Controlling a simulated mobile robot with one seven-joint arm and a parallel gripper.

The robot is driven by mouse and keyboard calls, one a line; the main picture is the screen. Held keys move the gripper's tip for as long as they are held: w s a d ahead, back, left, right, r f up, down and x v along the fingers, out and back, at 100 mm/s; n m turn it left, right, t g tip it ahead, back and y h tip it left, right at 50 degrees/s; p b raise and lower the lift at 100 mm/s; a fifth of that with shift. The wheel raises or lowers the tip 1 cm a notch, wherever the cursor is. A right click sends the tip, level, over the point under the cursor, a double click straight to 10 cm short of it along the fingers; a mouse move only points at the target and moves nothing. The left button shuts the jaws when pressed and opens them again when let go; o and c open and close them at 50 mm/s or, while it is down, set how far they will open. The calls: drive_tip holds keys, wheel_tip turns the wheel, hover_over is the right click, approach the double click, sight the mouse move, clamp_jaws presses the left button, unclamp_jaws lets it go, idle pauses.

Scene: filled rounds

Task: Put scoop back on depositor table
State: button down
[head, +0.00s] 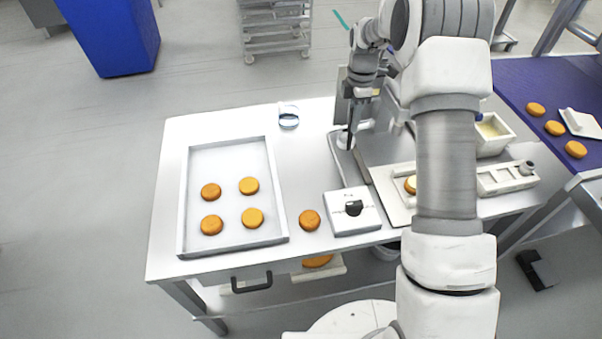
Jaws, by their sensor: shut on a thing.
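The depositor table (315,172) is the pale steel-topped table in the middle of the head view. My gripper (354,112) points down over its back part, right of centre, close to the upright depositor machine parts. It is shut on a slim dark piece that I take to be the scoop. The scoop is small, and my wrist and the machine parts crowd it, so its outline is hard to make out. I cannot tell whether it touches the table top.
A tray (183,222) with several orange-brown rounds fills the table's left side. One loose round (309,220) lies beside a white box with a black knob (366,222). A small clear cup (288,121) stands at the back edge. A blue-topped conveyor (515,85) is at right.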

drive_tip(key=shift+a+f, duration=0.15)
drive_tip(key=shift+a, duration=0.25)
drive_tip(key=s+a+f+p, duration=0.1)
drive_tip(key=a+f+p, duration=0.1)
drive_tip(key=a+f, duration=0.8)
drive_tip(key=shift+s+a+f+p, duration=0.15)
drive_tip(key=shift+a+f+p, duration=0.15)
drive_tip(key=shift+a+p, duration=0.1)
drive_tip(key=shift+f, duration=0.2)
drive_tip(key=c, duration=0.7)
unclamp_jaws()
drive_tip(key=shift+c, duration=0.2)
drive_tip(key=shift+r, duration=0.15)
